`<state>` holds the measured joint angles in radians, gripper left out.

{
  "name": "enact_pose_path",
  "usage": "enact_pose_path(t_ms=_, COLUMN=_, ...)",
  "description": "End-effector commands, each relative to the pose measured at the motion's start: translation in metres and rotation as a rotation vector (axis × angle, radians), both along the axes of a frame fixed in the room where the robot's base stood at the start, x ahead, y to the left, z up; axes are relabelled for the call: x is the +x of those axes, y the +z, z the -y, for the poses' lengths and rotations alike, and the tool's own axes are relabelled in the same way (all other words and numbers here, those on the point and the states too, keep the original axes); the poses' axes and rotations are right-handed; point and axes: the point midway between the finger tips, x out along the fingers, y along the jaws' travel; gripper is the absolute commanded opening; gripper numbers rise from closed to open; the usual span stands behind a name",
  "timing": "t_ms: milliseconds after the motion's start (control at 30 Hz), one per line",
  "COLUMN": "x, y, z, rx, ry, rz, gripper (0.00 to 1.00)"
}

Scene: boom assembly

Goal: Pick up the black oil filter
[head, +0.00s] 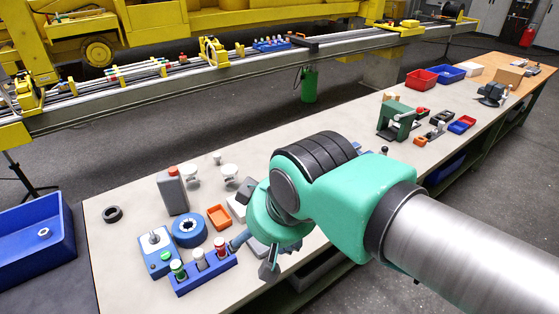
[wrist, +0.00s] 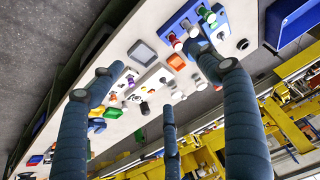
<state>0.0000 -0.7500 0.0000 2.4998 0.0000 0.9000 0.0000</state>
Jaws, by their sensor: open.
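My gripper (head: 254,256) is open above the near edge of the workbench, just right of a blue holder (head: 205,276) with green, grey and red capped pieces. Its dark fingers (wrist: 162,88) are spread wide in the wrist view, with nothing between them. No thing is plainly recognisable as the black oil filter. A small black round piece with a hollow centre (head: 112,214) lies alone at the bench's left end, well left of my gripper. I cannot tell whether it is the filter. My arm hides part of the bench middle.
A grey bottle (head: 173,194), blue ring (head: 188,230), orange tray (head: 219,217) and blue-based device (head: 157,252) crowd the left of the bench (head: 111,262). A green press (head: 396,118) and red bin (head: 421,80) stand further along. A blue crate (head: 37,250) is at far left.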

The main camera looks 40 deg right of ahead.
Motion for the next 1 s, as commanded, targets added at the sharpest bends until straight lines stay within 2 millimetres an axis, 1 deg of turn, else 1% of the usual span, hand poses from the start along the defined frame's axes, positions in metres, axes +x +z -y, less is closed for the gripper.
enact_pose_path(t_ms=367, x=0.000, y=0.000, z=0.000, rx=0.000, ry=0.000, rz=0.000, gripper=0.77)
enact_pose_path(t_ms=433, x=0.000, y=0.000, z=0.000, rx=0.000, ry=0.000, rz=0.000, gripper=0.74)
enact_pose_path(t_ms=767, x=0.001, y=0.001, z=0.000, rx=0.000, ry=0.000, rz=-0.001, gripper=0.74)
enact_pose_path(t_ms=867, x=0.005, y=0.005, z=0.001, rx=-0.003, ry=0.001, rz=-0.004, gripper=0.74)
enact_pose_path(t_ms=1000, x=0.018, y=0.016, z=0.004, rx=-0.009, ry=0.004, rz=-0.015, gripper=0.74)
